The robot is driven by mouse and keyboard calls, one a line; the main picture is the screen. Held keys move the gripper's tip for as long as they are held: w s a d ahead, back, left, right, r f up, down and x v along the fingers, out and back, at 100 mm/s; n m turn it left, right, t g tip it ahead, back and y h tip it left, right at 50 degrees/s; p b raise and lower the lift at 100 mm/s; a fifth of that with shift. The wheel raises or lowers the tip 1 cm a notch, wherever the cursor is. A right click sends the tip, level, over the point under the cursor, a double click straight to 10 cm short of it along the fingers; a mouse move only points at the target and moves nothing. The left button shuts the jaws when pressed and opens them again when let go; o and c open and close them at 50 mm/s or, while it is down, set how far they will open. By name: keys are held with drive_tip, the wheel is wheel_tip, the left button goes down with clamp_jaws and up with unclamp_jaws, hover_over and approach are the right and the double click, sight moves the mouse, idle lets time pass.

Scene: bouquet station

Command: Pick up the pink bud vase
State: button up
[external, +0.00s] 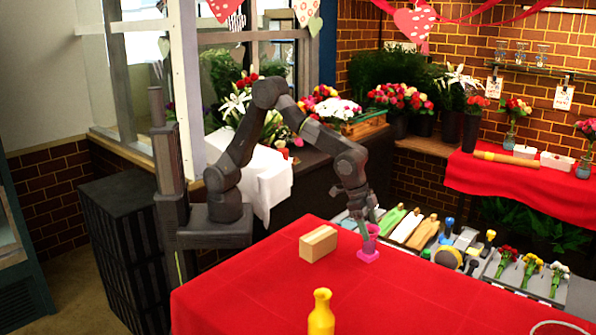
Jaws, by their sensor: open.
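The pink bud vase (368,254) stands upright on the red-covered table, near its far edge, with a wider pink foot. My gripper (371,229) points down over the vase from above, and its fingers are at the vase's upper part. The fingers are open. At this size I cannot tell whether they touch the vase. Part of the vase's upper body is hidden by the fingers.
A tan wooden block (318,243) stands just left of the vase. A yellow bottle-shaped vase (321,314) stands nearer the front. Tools and flower bunches lie on a lower grey surface beyond the table's edge. The red table's middle right (430,300) is clear.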

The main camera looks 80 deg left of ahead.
sight(375, 250)
drive_tip(key=x, duration=0.1)
drive_tip(key=p+x, duration=0.1)
drive_tip(key=x, duration=0.2)
drive_tip(key=shift+s+d+f+p, duration=0.2)
drive_tip(key=shift+s+f+p, duration=0.1)
drive_tip(key=shift+s+p, duration=0.05)
drive_tip(key=shift+w+d+f, duration=0.1)
drive_tip(key=shift+w+f, duration=0.1)
drive_tip(key=shift+f, duration=0.3)
drive_tip(key=c, duration=1.3)
drive_tip(key=shift+r, duration=0.1)
